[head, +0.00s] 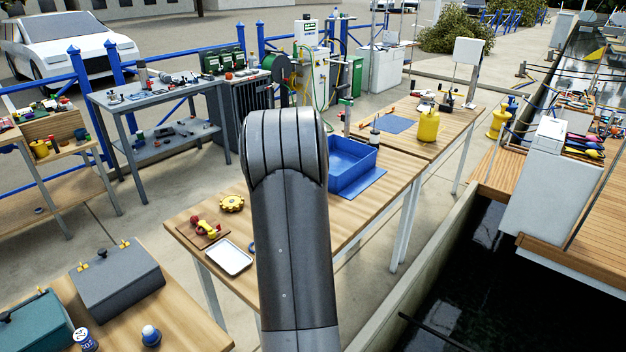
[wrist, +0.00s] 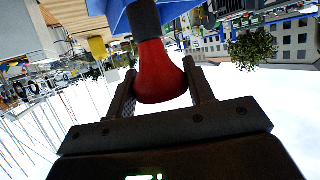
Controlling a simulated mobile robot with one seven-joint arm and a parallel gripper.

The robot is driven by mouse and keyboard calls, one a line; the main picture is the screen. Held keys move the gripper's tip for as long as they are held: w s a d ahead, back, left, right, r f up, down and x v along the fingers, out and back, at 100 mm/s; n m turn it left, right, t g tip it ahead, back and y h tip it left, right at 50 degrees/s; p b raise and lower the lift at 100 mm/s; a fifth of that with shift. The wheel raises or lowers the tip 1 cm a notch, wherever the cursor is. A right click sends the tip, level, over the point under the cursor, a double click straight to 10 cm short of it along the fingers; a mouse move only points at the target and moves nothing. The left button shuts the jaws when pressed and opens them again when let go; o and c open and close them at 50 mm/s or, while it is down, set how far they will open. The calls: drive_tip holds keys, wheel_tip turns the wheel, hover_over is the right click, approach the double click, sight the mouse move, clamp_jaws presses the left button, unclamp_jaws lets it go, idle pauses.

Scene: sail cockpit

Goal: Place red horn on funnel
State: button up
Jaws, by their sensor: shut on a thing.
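The red horn (wrist: 160,76) is in my gripper (wrist: 158,82) in the wrist view, its rounded red end between the two fingers. A dark collar (wrist: 144,18) joins its narrow end at the top of that view. My gripper is shut on the red horn. In the head view my grey arm stands in front of the middle table and hides the gripper and the horn. I cannot make out the funnel for certain in either view.
A blue open bin (head: 346,182) stands on the wooden table (head: 345,222) beside my arm. A white tray (head: 229,257), a yellow gear (head: 231,203) and a small board with red and yellow parts (head: 203,231) lie nearer. A yellow jug (head: 428,126) stands farther back. Dark water lies at the right.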

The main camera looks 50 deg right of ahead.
drive_tip(key=shift+f, duration=1.9)
drive_tip(key=o, duration=1.1)
drive_tip(key=shift+f, duration=0.15)
